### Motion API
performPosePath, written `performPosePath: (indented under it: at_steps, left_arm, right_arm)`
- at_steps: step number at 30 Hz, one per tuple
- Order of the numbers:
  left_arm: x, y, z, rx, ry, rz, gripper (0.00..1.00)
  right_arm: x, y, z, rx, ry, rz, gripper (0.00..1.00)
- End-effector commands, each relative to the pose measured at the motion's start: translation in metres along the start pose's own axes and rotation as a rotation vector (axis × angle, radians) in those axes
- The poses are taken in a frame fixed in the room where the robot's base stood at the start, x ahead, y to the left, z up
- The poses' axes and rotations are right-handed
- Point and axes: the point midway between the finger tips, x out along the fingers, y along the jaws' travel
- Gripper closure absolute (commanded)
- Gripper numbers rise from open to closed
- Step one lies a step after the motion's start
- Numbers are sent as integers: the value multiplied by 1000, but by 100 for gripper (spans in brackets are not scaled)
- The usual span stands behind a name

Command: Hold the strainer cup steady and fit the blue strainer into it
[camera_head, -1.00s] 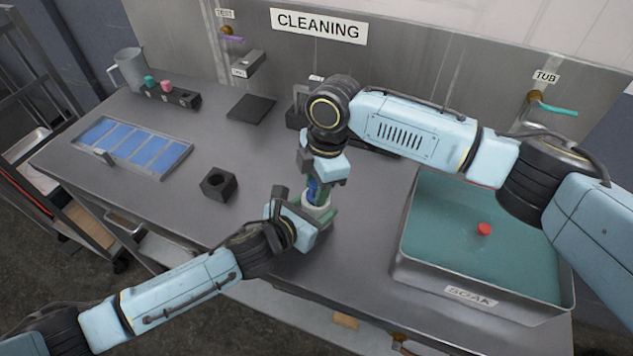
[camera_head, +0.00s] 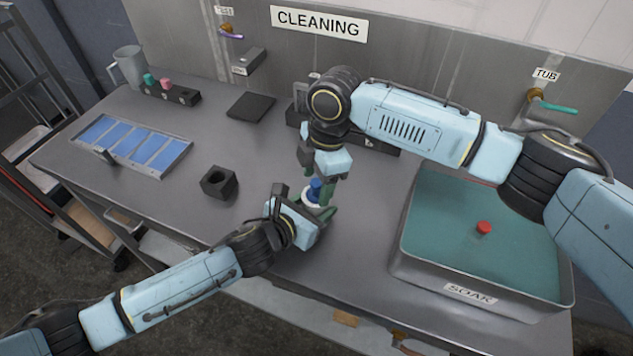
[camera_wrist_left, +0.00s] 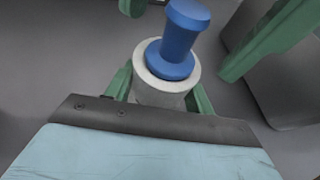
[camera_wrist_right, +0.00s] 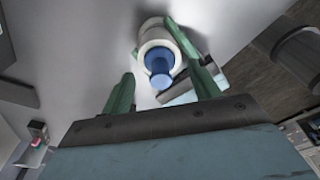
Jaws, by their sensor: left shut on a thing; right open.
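The pale strainer cup (camera_wrist_left: 160,94) is upright between the green fingers of my left gripper (camera_head: 312,208), which is shut on it near the table's front. The blue strainer (camera_wrist_left: 181,38) stands in the cup's mouth, its knob upward and its flange within the pale rim; its lower part is hidden. It also shows in the head view (camera_head: 314,187) and the right wrist view (camera_wrist_right: 160,63). My right gripper (camera_head: 319,175) is open just above, its fingers apart on either side of the strainer's knob. In the right wrist view, clear gaps show between its fingers and the strainer.
A dark square holder (camera_head: 218,183) with a hole stands left of the cup. A soak tub (camera_head: 400,262) with a red-topped thing (camera_head: 484,228) is at right. A tray with blue panels (camera_head: 178,160) lies at left. Bare table lies between tray and holder.

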Motion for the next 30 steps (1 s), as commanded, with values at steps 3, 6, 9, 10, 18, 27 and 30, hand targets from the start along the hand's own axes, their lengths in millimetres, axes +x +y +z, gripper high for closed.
performPosePath:
  at_steps: [3, 6, 9, 10, 18, 27, 30]
  left_arm:
    - [0, 0, 0, 0, 0, 0, 73]
    - [0, 0, 0, 0, 0, 0, 73]
    - [0, 0, 0, 0, 0, 0, 73]
    - [0, 0, 0, 0, 0, 0, 73]
    - [0, 0, 0, 0, 0, 0, 73]
    - [0, 0, 0, 0, 0, 0, 37]
    - [0, 0, 0, 0, 0, 0, 24]
  right_arm:
    - [-25, 1, 0, -2, 0, 4, 39]
    - [-47, 1, 0, -1, 0, 4, 39]
    - [-68, 0, 0, -1, -1, 4, 39]
    - [-74, 0, 0, -1, 0, 3, 39]
    - [-104, 0, 0, 0, 0, 1, 39]
    - [-107, 0, 0, 0, 0, 0, 39]
    - [-107, 0, 0, 0, 0, 0, 39]
